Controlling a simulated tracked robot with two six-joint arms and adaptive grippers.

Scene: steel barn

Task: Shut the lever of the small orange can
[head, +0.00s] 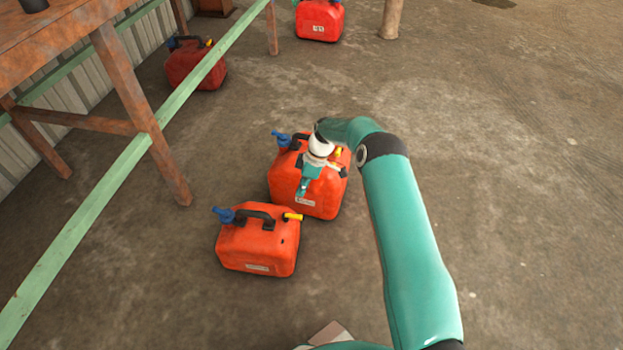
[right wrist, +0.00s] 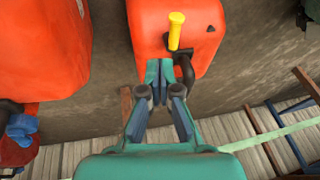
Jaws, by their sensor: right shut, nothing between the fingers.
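The small orange can (head: 258,248) stands on the concrete floor, nearer than a bigger orange can. A blue lever (head: 224,214) sticks out at its left, a black handle (head: 255,215) spans its top and a yellow spout (head: 292,216) is at its right. My right gripper (head: 300,192) is shut and empty, in front of the bigger can in the head view. In the right wrist view its fingertips (right wrist: 160,72) overlap the small can (right wrist: 205,45) beside its black handle; its blue lever is not visible there. I cannot tell the height gap. My left gripper is not in view.
The bigger orange can (head: 325,190) stands close behind the small one; its blue lever (head: 281,138) shows. Red cans (head: 195,66) stand farther back. A rusty table (head: 125,85) and a green rail (head: 110,178) are at left. The floor at right is clear.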

